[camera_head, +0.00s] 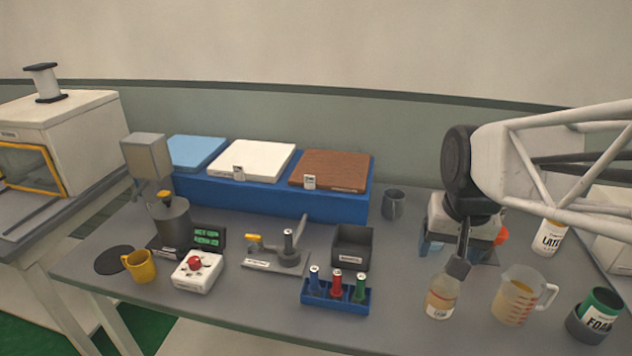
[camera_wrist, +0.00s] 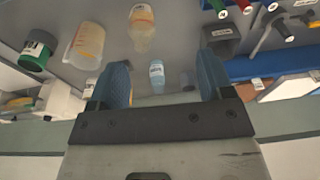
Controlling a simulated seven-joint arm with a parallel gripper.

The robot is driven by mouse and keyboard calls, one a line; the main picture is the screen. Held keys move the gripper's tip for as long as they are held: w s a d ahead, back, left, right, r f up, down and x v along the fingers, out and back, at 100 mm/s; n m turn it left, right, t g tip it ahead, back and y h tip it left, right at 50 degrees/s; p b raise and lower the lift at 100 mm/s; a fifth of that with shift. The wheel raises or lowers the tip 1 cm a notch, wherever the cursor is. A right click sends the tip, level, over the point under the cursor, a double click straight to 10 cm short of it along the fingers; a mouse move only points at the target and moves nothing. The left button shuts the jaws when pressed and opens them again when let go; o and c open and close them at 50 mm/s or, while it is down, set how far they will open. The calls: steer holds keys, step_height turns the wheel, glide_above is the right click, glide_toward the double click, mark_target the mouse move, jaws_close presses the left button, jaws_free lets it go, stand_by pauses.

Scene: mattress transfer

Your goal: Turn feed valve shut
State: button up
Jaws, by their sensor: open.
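A small valve fixture stands mid-table on a pale plate (camera_head: 262,266) in the head view. It has a yellow handle (camera_head: 254,241) at its left and a grey post with a lever (camera_head: 289,246) at its right. I cannot read its label or tell which part is the feed valve. My gripper (camera_head: 460,250) is well to the right of it, over the right part of the table and partly hidden by my arm. In the wrist view my gripper (camera_wrist: 162,68) has its blue fingers wide apart, with nothing held; a small blue-labelled bottle (camera_wrist: 157,75) shows beyond them.
A dark open box (camera_head: 352,248) and a blue rack (camera_head: 336,300) of coloured-handled tools stand between the fixture and my gripper. A red-button box (camera_head: 198,271) is left of the fixture.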

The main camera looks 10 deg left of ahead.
steer(key=w+a+f, duration=0.1)
steer(key=w+a, duration=0.9)
steer(key=a, duration=0.1)
steer(key=g, duration=0.2)
glide_above(253, 235)
step_height(253, 235, down, 13)
steer(key=shift+f, duration=0.1)
steer(key=shift+f, duration=0.2)
steer(key=shift+f, duration=3.7)
steer(key=shift+c, duration=0.4)
